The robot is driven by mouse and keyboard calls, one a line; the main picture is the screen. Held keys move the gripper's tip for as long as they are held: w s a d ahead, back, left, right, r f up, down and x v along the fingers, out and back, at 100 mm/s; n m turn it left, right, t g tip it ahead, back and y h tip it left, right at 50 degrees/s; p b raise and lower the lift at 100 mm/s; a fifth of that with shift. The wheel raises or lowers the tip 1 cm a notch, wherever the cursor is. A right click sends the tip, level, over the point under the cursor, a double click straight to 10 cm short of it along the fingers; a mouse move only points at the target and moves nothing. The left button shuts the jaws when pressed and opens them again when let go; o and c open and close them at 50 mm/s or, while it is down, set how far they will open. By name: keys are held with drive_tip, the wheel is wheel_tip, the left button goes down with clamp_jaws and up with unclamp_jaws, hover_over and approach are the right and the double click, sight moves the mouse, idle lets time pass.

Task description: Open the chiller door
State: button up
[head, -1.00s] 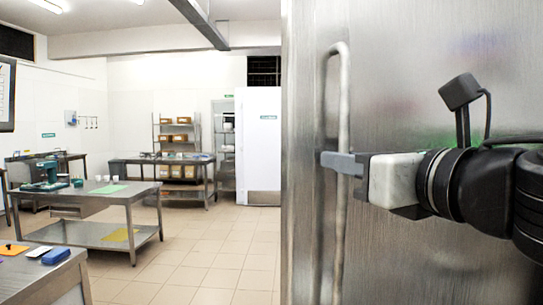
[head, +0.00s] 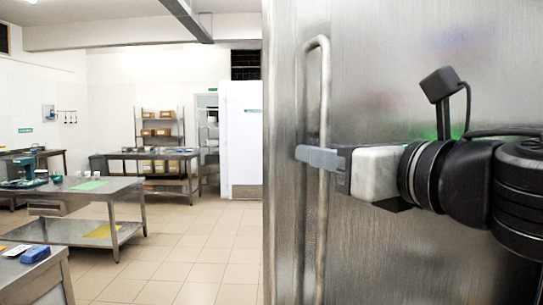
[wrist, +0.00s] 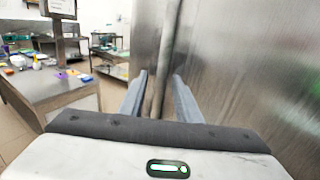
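The chiller door (head: 440,60) is a brushed steel panel filling the right of the head view; it also fills the right of the wrist view (wrist: 250,70). It looks closed, though its frame is hard to make out. Its long vertical bar handle (head: 322,85) stands near the door's left edge. My gripper (head: 318,158) reaches in from the right at about mid-handle. In the wrist view, the two fingers of my gripper (wrist: 160,92) lie on either side of the handle (wrist: 163,82), with gaps seeming to show beside the bar. Contact is hard to tell.
A steel table (head: 90,188) with a green machine and cups stands at left. A nearer table (head: 28,275) carries a blue item. A shelf rack (head: 160,125) and a white door (head: 243,140) are at the back. Tiled floor between them is clear.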

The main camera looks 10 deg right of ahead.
drive_tip(key=v, duration=1.7)
drive_tip(key=shift+r, duration=0.1)
